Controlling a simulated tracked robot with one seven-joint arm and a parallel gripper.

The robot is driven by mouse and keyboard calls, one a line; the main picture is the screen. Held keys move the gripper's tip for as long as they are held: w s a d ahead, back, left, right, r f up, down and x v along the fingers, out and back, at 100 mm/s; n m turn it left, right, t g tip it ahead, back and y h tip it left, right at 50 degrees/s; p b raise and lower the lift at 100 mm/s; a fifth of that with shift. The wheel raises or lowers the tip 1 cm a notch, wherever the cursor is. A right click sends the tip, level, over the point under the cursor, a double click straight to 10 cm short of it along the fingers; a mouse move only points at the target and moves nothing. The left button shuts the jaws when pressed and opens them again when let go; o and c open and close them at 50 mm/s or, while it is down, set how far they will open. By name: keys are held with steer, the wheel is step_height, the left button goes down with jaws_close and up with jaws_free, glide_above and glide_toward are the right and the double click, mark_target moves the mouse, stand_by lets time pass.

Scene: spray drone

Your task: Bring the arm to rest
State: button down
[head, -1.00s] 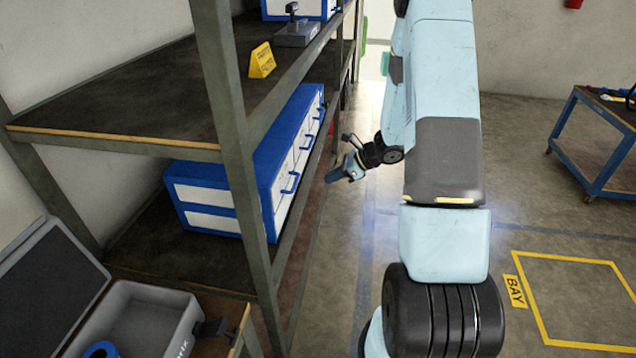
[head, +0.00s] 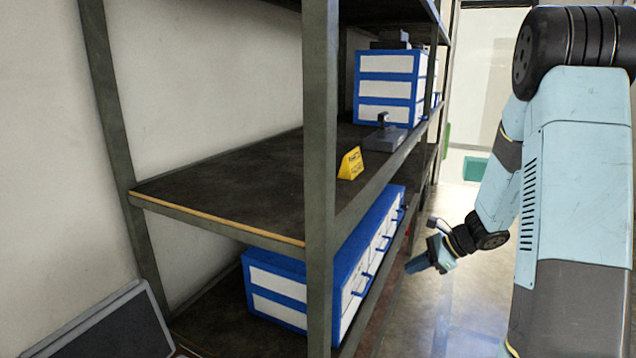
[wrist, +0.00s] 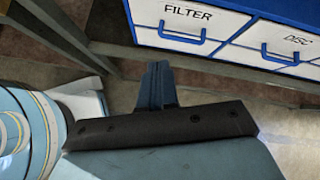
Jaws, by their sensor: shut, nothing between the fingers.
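My gripper (head: 420,262) shows in the head view at the end of my light blue arm, right of the shelf rack and beside the lower shelf's drawer cabinet. It points left and down, with its fingers together and empty. In the wrist view my gripper (wrist: 157,86) shows its dark blue fingers closed, with the floor beneath. My arm (head: 570,180) fills the right side of the head view and is bent, with its upper joint at the top right.
The shelf rack (head: 320,180) stands close left of my arm. A blue and white drawer cabinet (head: 275,285) lies on its lower shelf; its drawer marked FILTER (wrist: 185,22) is near my gripper. A yellow sign (head: 350,163) and another drawer cabinet (head: 385,88) are above.

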steer(key=s+a+r+n+t+h, duration=0.2)
steer(key=s+r+n+h, duration=0.6)
steer(key=s+r+n, duration=1.1)
steer(key=s+a+r, duration=0.1)
steer(key=s+r, duration=0.4)
steer(key=s, duration=0.3)
steer(key=shift+s+r+h, duration=0.3)
steer(key=shift+r, duration=0.1)
steer(key=shift+s+a, duration=0.1)
steer(key=shift+a, duration=0.05)
